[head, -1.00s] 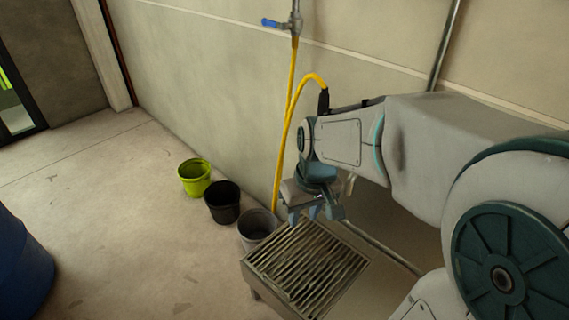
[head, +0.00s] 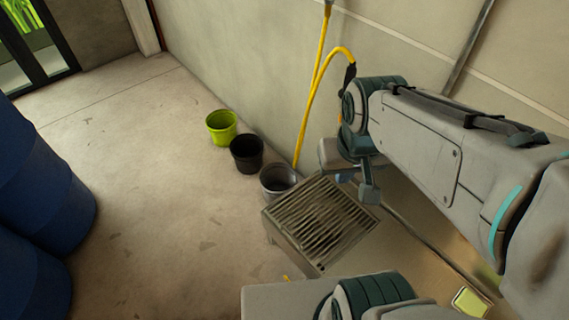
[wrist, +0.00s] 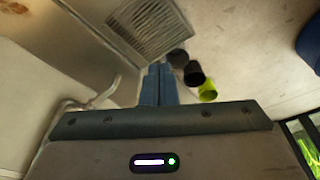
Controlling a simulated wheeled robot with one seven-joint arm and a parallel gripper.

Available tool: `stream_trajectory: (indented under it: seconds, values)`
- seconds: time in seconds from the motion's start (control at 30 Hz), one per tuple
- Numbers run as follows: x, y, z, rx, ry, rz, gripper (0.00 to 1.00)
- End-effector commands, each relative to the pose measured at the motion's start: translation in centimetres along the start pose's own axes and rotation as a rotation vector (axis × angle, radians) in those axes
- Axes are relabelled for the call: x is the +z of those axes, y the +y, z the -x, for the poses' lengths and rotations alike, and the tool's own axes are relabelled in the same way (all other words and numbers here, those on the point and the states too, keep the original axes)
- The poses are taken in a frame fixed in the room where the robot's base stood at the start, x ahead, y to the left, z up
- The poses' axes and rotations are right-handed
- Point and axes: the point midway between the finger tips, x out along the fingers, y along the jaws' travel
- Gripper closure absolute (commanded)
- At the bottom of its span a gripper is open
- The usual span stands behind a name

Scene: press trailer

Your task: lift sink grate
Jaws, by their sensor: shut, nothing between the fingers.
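The sink grate (head: 322,216) is a slatted metal panel lying flat on top of a low sink unit by the wall. It also shows at the top of the wrist view (wrist: 150,27). My gripper (head: 356,185) hangs above the grate's far right edge in the head view, apart from it as far as I can tell. In the wrist view the two blue fingers (wrist: 158,84) are pressed together with nothing between them, pointing toward the area beside the grate.
Grey (head: 278,180), black (head: 246,153) and lime green (head: 221,126) buckets stand in a row left of the grate. A yellow hose (head: 312,100) hangs along the wall. Blue barrels (head: 40,190) stand at far left. The middle floor is clear.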

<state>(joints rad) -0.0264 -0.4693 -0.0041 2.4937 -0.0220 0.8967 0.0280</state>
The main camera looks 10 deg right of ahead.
Motion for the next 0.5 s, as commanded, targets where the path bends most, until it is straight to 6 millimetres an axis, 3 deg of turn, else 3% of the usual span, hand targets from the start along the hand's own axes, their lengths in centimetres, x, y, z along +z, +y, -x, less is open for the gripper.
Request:
stream_trajectory:
  seconds: [0.5]
  values:
    - [-0.8,-3.7,-17.3,0.198,-0.430,0.477,1.00]
